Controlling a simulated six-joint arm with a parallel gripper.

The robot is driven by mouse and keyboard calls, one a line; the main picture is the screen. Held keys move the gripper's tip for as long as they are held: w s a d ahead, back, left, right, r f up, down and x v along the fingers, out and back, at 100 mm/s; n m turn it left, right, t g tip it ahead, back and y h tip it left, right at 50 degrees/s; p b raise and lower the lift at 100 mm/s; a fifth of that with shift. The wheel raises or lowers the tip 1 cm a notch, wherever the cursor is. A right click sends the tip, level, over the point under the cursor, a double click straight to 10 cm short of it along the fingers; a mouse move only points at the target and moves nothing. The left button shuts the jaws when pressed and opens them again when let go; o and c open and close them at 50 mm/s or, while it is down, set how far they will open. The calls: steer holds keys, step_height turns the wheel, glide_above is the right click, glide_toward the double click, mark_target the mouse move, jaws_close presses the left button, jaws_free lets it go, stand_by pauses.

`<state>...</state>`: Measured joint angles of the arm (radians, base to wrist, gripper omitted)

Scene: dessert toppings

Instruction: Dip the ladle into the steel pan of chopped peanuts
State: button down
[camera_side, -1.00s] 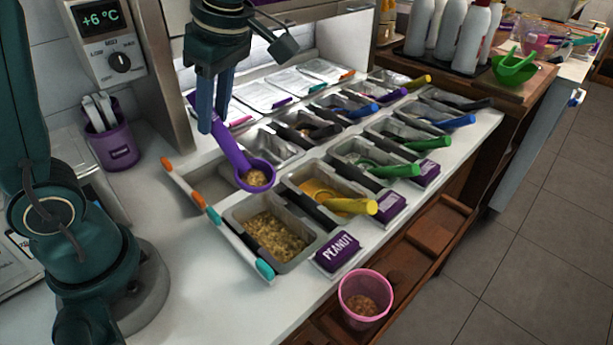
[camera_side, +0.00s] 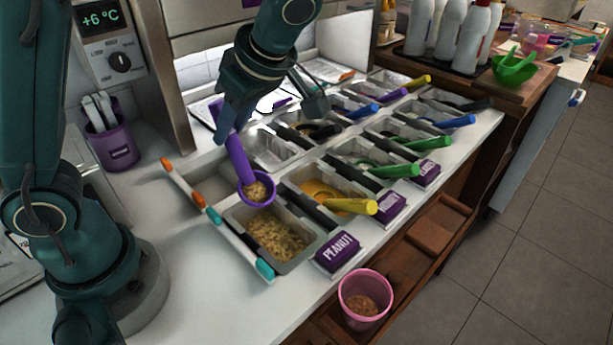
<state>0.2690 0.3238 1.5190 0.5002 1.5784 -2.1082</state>
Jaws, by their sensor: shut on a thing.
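The purple ladle (camera_side: 238,160) hangs from my gripper (camera_side: 225,118), which is shut on the upper end of its handle. The ladle's bowl holds chopped nuts and is tilted a little. It is just above the back-left edge of the steel pan (camera_side: 292,262) of chopped peanuts (camera_side: 277,240). Whether the bowl touches the pan's rim cannot be told from this view. The pan lies behind a purple label (camera_side: 337,252) that reads PEANUT. My fingertips are partly hidden by the gripper body.
A pan with a yellow-handled ladle (camera_side: 347,206) sits right of the peanuts. More pans with blue and green handles (camera_side: 397,170) continue to the back right. A pink cup (camera_side: 364,298) with some topping stands on the lower wooden shelf (camera_side: 410,262). White counter at left front is clear.

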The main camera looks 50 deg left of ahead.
mark_target(247, 175)
steer(key=shift+f, duration=5.1)
steer(key=shift+w+d, duration=0.2)
steer(key=shift+d, duration=0.8)
steer(key=shift+w+d, duration=0.2)
steer(key=shift+d, duration=0.75)
steer(key=shift+w+d, duration=0.2)
steer(key=shift+d, duration=0.8)
steer(key=shift+s+a+f+t+h, duration=0.15)
steer(key=shift+a+f+h, duration=0.4)
steer(key=shift+h, duration=0.3)
steer(key=shift+s+a+f+t+h, duration=0.1)
steer(key=shift+a+f+t+h, duration=0.15)
steer(key=shift+a+h, duration=0.5)
steer(key=shift+s+a+f+t+h, duration=0.15)
steer(key=shift+a+f+h, duration=0.4)
steer(key=shift+h, duration=0.35)
steer(key=shift+r, duration=0.15)
steer(key=shift+h, duration=0.6)
steer(key=shift+a+r, duration=0.2)
steer(key=shift+r, duration=1.45)
steer(key=shift+a+r, duration=0.2)
steer(key=shift+r, duration=3.2)
